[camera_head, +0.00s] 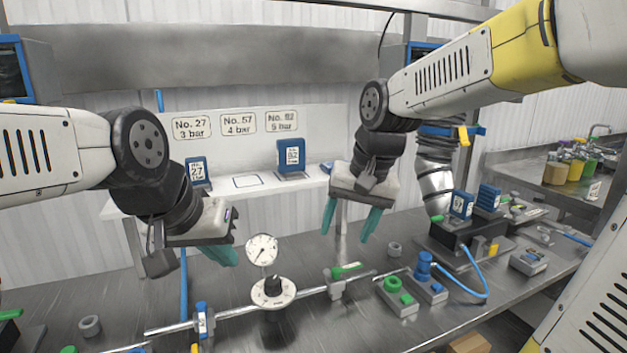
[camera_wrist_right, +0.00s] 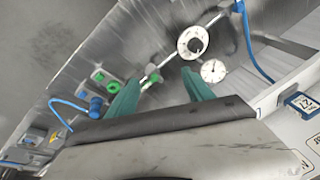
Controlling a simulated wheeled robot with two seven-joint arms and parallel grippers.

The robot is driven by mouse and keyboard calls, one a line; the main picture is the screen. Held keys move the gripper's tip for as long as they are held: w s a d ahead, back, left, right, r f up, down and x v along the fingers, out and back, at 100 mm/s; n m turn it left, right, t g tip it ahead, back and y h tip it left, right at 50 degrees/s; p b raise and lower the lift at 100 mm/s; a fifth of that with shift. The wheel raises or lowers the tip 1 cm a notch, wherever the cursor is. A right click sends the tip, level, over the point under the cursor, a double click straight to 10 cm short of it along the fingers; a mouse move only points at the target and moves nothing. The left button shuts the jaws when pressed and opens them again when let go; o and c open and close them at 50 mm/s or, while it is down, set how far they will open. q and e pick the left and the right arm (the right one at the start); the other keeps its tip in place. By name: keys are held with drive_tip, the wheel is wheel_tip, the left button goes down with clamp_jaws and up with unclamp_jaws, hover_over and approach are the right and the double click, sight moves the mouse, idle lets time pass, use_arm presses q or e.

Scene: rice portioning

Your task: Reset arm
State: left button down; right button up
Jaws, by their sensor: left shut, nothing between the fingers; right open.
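My left gripper (camera_head: 222,256) is at the left in the head view, its teal fingers together and empty, above the bench to the left of the dial gauge (camera_head: 262,249). My right gripper (camera_head: 347,230) hangs near the middle, its two teal fingers spread apart and pointing down. Nothing is between them. It is above the bench, to the right of the gauge and below the shelf's front edge level. In the right wrist view, the open fingers of the right gripper (camera_wrist_right: 158,84) point toward the bench, with the gauge and pipe beyond them.
A steel bench (camera_head: 225,330) carries a pipe with a black-knobbed regulator (camera_head: 272,291) and a green-handled valve (camera_head: 345,270). A white shelf (camera_head: 247,191) behind holds blue cartridges (camera_head: 290,156) under numbered labels. Blue cartridges (camera_head: 461,204) also stand on a black base at right, near a blue hose (camera_head: 475,270).

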drive_tip(key=s+d+n+t, duration=0.1)
drive_tip(key=s+d+t, duration=0.2)
drive_tip(key=s+d, duration=0.5)
drive_tip(key=shift+s+r, duration=0.4)
drive_tip(key=shift+s, duration=0.75)
